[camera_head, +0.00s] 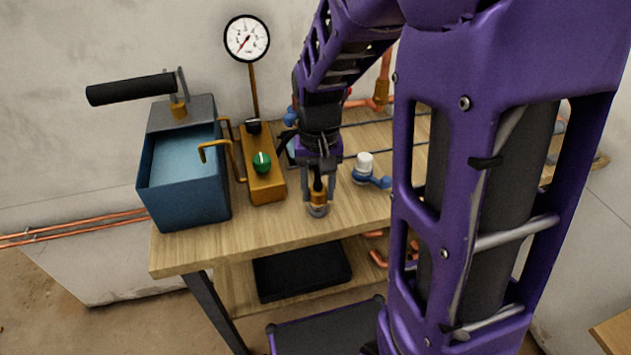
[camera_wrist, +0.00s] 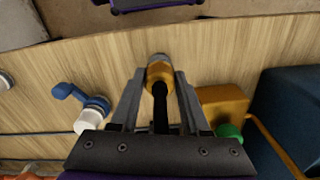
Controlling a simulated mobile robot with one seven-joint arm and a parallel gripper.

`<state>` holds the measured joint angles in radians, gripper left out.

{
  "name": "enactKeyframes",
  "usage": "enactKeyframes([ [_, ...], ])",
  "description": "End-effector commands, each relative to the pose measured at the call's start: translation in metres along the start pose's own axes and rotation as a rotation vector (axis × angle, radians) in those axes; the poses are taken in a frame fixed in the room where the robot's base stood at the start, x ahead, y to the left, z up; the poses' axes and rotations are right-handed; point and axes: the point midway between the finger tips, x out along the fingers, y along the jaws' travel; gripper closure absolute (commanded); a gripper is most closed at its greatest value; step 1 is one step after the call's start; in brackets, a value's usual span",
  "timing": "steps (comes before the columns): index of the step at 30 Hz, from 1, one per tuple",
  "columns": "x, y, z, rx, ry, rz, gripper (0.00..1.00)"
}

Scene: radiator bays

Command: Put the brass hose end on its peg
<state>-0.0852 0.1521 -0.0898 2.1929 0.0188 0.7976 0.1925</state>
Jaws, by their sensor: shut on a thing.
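The brass hose end (camera_head: 318,198) is between the fingers of my gripper (camera_head: 318,190), near the front edge of the wooden bench. My gripper is shut on it. In the wrist view, the brass hose end (camera_wrist: 160,74) shows between the fingertips (camera_wrist: 158,84), with a black hose part running back from it toward the palm. A grey round piece (camera_head: 317,211) shows right below the brass. I cannot tell whether it is the peg or part of the hose end, or whether it touches the bench.
A blue tank pump (camera_head: 185,185) and a brass block (camera_head: 265,184) with a green knob stand to the left, below a gauge (camera_head: 247,38). A blue valve with a white cap (camera_head: 365,163) lies close right. The bench (camera_head: 215,248) is bare in front.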

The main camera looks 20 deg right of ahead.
Motion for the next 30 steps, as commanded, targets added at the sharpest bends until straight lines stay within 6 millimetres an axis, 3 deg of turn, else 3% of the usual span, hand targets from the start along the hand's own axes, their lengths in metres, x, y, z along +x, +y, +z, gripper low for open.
enactKeyframes([
  [22, 0.015, 0.000, 0.000, 0.000, 0.000, 0.000, 0.90],
  [23, 0.015, 0.000, 0.000, 0.000, 0.001, 0.000, 0.52],
  [28, 0.015, 0.000, 0.000, 0.000, 0.001, 0.000, 0.22],
  [30, 0.015, 0.000, 0.000, 0.000, 0.001, 0.000, 0.19],
])
